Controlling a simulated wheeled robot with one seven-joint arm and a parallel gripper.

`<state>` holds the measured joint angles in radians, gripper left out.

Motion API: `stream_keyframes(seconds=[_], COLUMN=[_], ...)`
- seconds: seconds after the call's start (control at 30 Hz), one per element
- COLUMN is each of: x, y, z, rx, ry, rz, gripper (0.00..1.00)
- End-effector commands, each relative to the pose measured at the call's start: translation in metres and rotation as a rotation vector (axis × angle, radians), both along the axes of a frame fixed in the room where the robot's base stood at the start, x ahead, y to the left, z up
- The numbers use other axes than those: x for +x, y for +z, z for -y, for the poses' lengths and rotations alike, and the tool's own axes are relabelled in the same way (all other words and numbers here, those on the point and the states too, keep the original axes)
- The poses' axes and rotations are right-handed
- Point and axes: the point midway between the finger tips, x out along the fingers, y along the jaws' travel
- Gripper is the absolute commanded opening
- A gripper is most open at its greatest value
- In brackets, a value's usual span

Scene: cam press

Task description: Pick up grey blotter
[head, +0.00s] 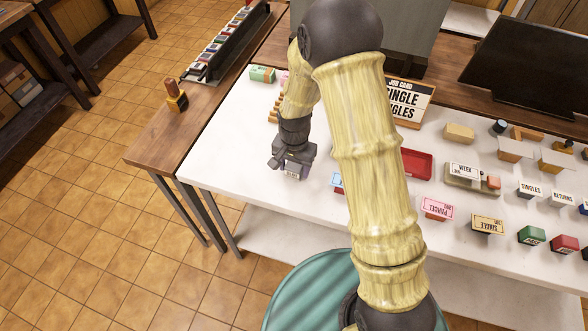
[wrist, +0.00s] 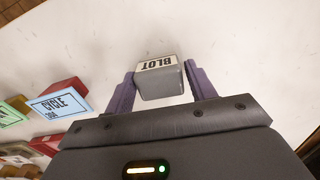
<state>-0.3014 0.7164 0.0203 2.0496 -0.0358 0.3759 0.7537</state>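The grey blotter (wrist: 161,84) is a small grey block with a white label reading BLOT. In the wrist view it lies between the two purple fingers of my gripper (wrist: 161,76). The fingers stand at its left and right sides, with a thin gap showing at the right; at the left I cannot tell whether finger and block touch. In the head view my gripper (head: 291,165) is low over the left front part of the white tabletop. The blotter's white label (head: 291,174) shows just under it, and the fingers hide most of the block.
The white table (head: 222,165) holds a red tray (head: 416,163), a pink PARCEL block (head: 437,208) and several others at right. Around the blotter the tabletop is clear.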

Motion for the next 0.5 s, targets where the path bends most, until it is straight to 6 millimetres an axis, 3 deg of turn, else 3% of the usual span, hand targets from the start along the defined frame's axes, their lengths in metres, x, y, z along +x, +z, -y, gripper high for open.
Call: stream_keyframes(seconds=[0.03,0.17,0.5], x=[0.0001,0.0001,0.0005], y=[0.0001,0.0001,0.0044], z=[0.0000,0.0000,-0.0001], rx=[0.000,0.000,0.001], ry=[0.000,0.000,0.000], rz=[0.000,0.000,0.001], gripper=[0.45,0.21,0.21])
